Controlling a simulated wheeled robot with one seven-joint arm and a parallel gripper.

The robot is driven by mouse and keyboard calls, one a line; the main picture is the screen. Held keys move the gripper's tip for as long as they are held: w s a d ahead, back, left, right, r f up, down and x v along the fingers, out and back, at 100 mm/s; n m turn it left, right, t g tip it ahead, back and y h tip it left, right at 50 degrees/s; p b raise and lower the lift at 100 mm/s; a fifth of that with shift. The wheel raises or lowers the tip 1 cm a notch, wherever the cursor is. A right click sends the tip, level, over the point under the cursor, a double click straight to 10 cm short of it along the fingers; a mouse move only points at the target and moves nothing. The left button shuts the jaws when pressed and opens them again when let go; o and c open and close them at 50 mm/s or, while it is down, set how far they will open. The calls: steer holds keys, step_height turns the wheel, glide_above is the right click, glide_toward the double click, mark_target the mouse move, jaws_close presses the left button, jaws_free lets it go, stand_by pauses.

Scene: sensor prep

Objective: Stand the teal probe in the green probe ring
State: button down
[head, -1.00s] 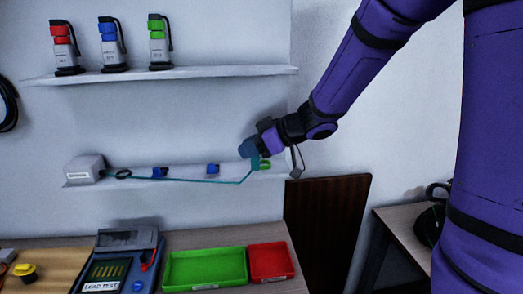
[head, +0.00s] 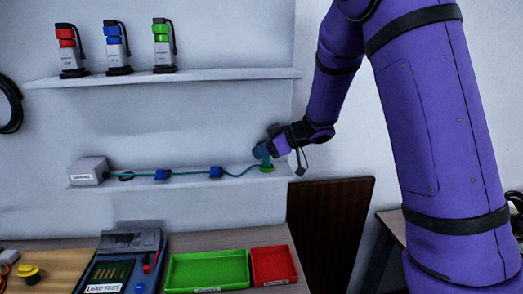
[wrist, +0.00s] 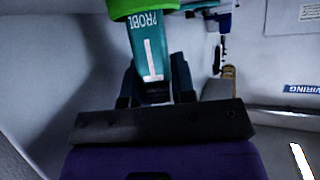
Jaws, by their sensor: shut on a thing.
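The teal probe (head: 266,160) is at the right end of the lower shelf, above the green probe ring (head: 266,169). My gripper (head: 262,151) is shut on the probe, coming in from the right. In the wrist view the probe (wrist: 148,48), marked with white lettering, lies between my fingers (wrist: 154,82). The green ring (wrist: 143,8) crosses the probe's far end at the top edge of that view. The probe looks roughly upright and its lower end appears to be at or in the ring. How deep it sits is hidden.
A teal cable (head: 190,174) runs from a grey box (head: 88,171) past two blue clips (head: 162,175) (head: 216,172) along the lower shelf. Several devices stand on the upper shelf (head: 200,75). Green (head: 207,288) and red (head: 273,266) trays lie on the bench below.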

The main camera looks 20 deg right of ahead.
steer(key=shift+f, duration=0.1)
steer(key=c, duration=1)
jaws_free()
steer(key=shift+o, duration=0.2)
